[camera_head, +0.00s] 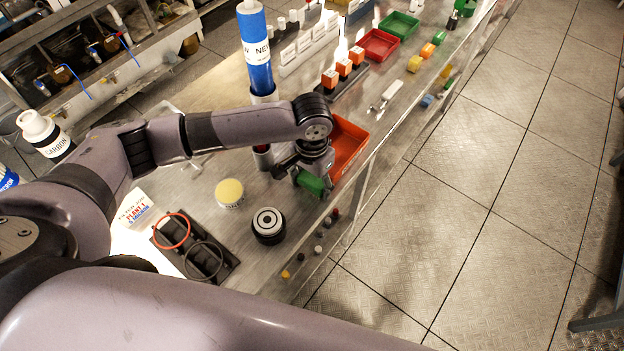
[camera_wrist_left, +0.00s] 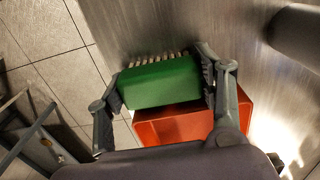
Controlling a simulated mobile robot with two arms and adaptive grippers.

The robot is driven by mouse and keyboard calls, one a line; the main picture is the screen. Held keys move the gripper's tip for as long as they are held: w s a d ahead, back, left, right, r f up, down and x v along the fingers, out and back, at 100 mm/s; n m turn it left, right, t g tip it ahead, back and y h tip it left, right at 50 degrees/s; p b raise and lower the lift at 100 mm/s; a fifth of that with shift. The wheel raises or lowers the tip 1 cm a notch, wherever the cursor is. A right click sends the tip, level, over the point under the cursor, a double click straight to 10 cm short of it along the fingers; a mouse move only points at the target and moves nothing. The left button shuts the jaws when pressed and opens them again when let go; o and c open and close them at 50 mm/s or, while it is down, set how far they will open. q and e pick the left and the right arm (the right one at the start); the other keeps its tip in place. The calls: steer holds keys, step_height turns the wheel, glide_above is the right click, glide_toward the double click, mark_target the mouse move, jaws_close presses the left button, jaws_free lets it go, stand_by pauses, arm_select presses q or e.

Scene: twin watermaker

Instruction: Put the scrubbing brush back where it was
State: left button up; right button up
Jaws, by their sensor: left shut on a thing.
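The scrubbing brush is a green block with pale bristles. In the left wrist view the brush (camera_wrist_left: 160,82) sits between the two fingers of my left gripper (camera_wrist_left: 163,80), which is shut on it. In the head view the brush (camera_head: 311,183) hangs below my left gripper (camera_head: 306,172), near the table's front edge. An orange-red tray (camera_head: 347,146) lies right beside the gripper; it also shows in the left wrist view (camera_wrist_left: 180,125), partly behind the brush. I cannot tell whether the brush touches the table. My right gripper is not in view.
A black round cap (camera_head: 268,225), a yellow-topped tin (camera_head: 230,192) and a black holder (camera_head: 196,262) with a red ring stand nearer on the table. A tall blue-and-white cartridge (camera_head: 256,50) stands behind. Red and green trays lie farther along.

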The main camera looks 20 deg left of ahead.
mark_target(312, 180)
arm_select(q)
steer(key=o, duration=1)
steer(key=shift+r, duration=0.15)
step_height(312, 180, up, 12)
steer(key=shift+b, duration=0.9)
